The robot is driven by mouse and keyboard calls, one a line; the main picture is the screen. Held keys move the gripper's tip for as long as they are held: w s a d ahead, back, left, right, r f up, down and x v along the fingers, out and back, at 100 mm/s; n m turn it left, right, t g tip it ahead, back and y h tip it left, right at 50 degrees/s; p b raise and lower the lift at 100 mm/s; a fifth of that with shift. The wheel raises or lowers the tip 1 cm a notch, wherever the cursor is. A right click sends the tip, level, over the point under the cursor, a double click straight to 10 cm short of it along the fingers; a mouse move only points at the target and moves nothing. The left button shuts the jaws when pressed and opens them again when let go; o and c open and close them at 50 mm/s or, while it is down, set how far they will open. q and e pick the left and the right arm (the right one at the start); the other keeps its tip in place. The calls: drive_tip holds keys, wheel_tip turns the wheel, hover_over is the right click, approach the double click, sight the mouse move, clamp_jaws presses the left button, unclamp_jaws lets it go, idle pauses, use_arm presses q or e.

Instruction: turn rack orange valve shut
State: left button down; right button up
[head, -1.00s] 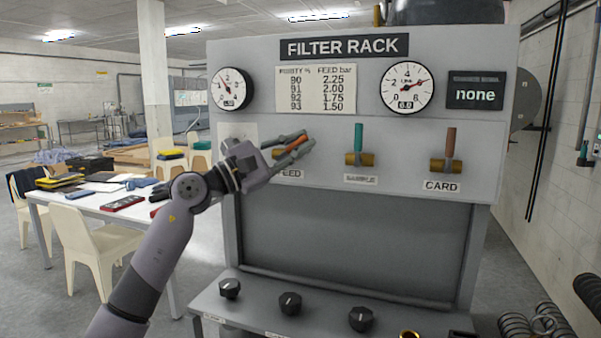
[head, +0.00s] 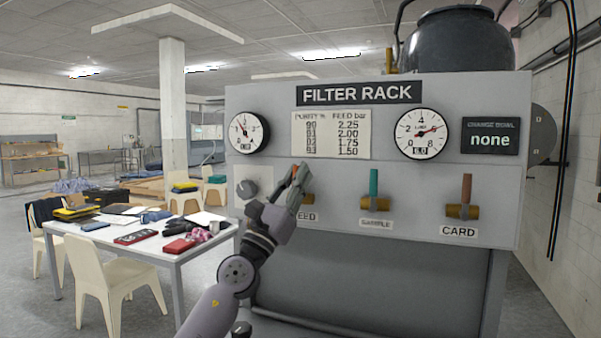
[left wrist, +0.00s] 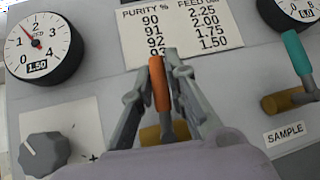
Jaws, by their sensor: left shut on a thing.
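The orange valve handle (head: 297,171) sits above the FEED label (head: 304,216) on the rack's front panel. It stands about upright in the left wrist view (left wrist: 159,85), over its brass valve body (left wrist: 151,134). My left gripper (head: 299,177) is shut on the handle, with one finger on each side of it. The fingers hide part of the valve body. The feed gauge (head: 245,132) beside it reads 1.50 in the left wrist view (left wrist: 38,46).
To the right are a green SAMPLE handle (head: 374,183) and a brown CARD handle (head: 466,188), both upright. A grey knob (left wrist: 44,153) is left of the valve. A cluttered white table (head: 185,257) and chairs stand at the left.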

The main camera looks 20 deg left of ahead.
use_arm(q)
drive_tip(key=shift+a+n+t+y, duration=0.15)
drive_tip(key=shift+n+t+y, duration=0.25)
drive_tip(key=shift+n+y, duration=0.55)
drive_tip(key=shift+f+n, duration=0.1)
drive_tip(key=shift+n, duration=0.15)
drive_tip(key=c, duration=1.6)
unclamp_jaws()
drive_tip(key=shift+a, duration=0.1)
drive_tip(key=shift+o, duration=0.2)
drive_tip(key=v, duration=1.2)
